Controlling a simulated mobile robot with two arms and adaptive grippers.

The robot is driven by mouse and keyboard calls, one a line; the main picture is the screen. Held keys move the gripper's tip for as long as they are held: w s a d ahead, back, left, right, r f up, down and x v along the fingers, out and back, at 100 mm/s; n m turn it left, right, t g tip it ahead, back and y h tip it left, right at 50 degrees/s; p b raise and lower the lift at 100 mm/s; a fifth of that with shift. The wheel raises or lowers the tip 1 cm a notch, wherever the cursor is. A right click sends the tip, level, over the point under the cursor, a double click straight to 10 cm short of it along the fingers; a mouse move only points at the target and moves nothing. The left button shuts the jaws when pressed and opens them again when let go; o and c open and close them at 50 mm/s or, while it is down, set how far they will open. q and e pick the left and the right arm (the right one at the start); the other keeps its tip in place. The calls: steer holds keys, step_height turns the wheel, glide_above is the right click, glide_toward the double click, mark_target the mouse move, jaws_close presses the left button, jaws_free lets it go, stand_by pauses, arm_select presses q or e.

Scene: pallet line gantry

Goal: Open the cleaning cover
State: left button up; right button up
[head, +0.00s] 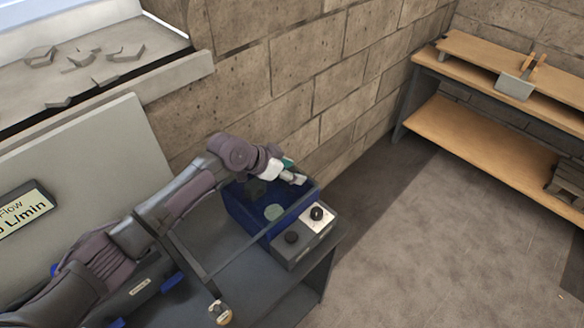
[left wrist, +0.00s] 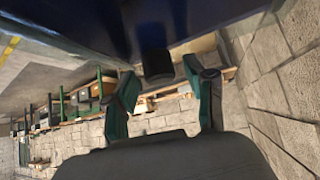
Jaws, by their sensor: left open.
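A blue box-shaped unit (head: 243,218) stands on a dark table against the block wall. I cannot tell for sure which part of it is the cleaning cover. My left gripper (head: 291,176) is at the box's far upper edge by the wall. In the left wrist view its two green fingers (left wrist: 162,98) are spread apart. A blue surface (left wrist: 95,22) fills the top of that view. A small dark block (left wrist: 157,64) juts from it, between and just beyond the fingertips, with no clear contact. My right gripper does not show.
A grey control box (head: 304,240) with knobs stands in front of the blue box. A thin bar crosses above the table. A grey panel with a flow display (head: 24,211) is at left. A wooden workbench (head: 490,140) stands far right, with clear floor (head: 440,245) before it.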

arm_select(q)
steer(key=shift+w+d+f, duration=0.1)
steer(key=shift+w+f, duration=0.05)
steer(key=shift+f, duration=0.1)
steer(key=shift+c, duration=0.2)
steer(key=shift+r, duration=0.1)
jaws_close()
